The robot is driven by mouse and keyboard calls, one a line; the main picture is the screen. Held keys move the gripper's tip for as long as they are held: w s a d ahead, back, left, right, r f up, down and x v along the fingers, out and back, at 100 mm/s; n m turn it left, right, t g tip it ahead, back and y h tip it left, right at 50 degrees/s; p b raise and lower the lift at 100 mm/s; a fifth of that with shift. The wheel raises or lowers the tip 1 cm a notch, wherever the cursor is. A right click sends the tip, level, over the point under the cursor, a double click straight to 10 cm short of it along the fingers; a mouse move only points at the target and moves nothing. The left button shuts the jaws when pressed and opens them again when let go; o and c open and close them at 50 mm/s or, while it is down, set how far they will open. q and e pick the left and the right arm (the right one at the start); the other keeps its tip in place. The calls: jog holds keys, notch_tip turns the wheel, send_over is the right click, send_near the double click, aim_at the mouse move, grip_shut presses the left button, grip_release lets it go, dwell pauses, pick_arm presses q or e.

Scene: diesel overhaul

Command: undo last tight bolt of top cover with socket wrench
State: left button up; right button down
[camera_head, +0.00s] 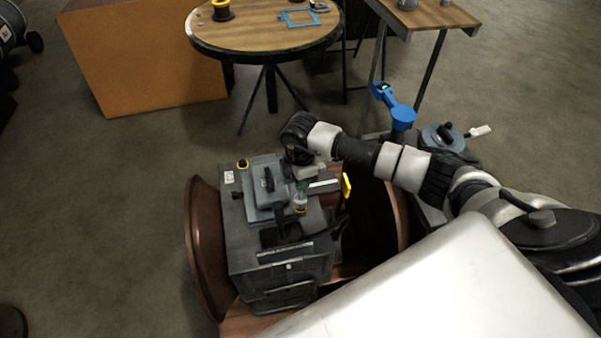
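The grey diesel engine block (282,245) sits between two brown curved flanges. Its top cover appears to be the raised grey plate (262,195) with a dark upright part on it. My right arm comes in from the right, and its gripper (308,174) points down over the engine's top right side, beside the plate. The fingers are small and partly hidden by the wrist, so I cannot tell whether they are open or hold anything. A light bar (325,186) lies just below them, near a yellow piece (346,186). I cannot make out the socket wrench or individual bolts. My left gripper is out of view.
A round wooden table (262,32) with a blue frame (299,18) stands at the back. A second wooden table (425,14) is at the back right. An orange-brown panel (140,60) leans at the left. A blue object (402,114) stands behind my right arm. The left floor is mostly clear.

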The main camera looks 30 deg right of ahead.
jog(key=shift+r+m, duration=0.1)
jog(key=shift+m, duration=0.7)
